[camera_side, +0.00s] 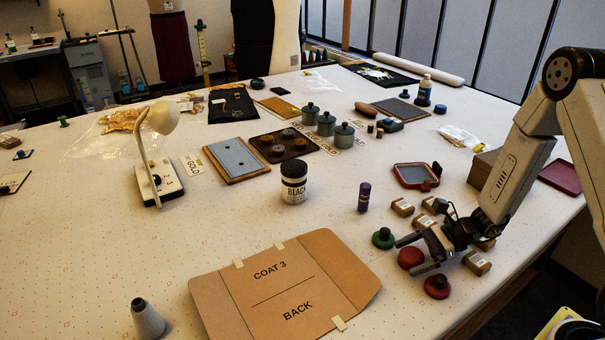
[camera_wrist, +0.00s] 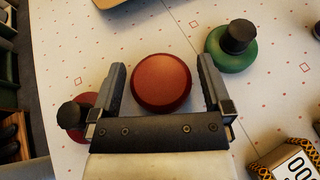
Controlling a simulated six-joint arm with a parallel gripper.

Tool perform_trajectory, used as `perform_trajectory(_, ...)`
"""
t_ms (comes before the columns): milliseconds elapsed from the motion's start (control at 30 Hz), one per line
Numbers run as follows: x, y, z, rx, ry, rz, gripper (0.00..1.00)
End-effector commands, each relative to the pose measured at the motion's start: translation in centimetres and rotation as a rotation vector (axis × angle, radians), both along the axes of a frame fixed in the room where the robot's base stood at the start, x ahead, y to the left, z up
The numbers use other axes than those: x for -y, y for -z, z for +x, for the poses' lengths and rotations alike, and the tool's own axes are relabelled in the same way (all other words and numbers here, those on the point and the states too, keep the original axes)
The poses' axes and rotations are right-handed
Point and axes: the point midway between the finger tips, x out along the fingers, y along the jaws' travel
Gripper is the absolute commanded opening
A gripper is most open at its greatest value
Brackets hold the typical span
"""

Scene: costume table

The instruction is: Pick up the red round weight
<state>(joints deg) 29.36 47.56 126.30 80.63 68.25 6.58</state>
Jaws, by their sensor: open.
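The red round weight (camera_wrist: 161,82) is a smooth red disc lying on the table, and it also shows in the side view (camera_side: 411,257). My gripper (camera_wrist: 161,72) is open, with one finger on each side of the weight. In the wrist view there is a visible gap at the right finger and a smaller one at the left. In the side view my gripper (camera_side: 409,254) is low over the table around the weight. How high the fingertips are above the table is hard to tell.
A green round weight with a black knob (camera_wrist: 231,46) sits just past the right finger. A red one with a black knob (camera_side: 437,286) sits outside the other finger. Small tan boxes (camera_side: 403,207) lie nearby. A cardboard piece (camera_side: 227,297) lies to the left.

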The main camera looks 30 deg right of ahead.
Motion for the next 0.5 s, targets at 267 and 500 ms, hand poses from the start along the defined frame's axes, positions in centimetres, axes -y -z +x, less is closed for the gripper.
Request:
perform_trajectory(267,0.0,0.01,0.01,0.0,0.0,0.0,1.0)
perform_trajectory(500,0.0,0.0,0.0,0.0,0.0,0.0,0.87)
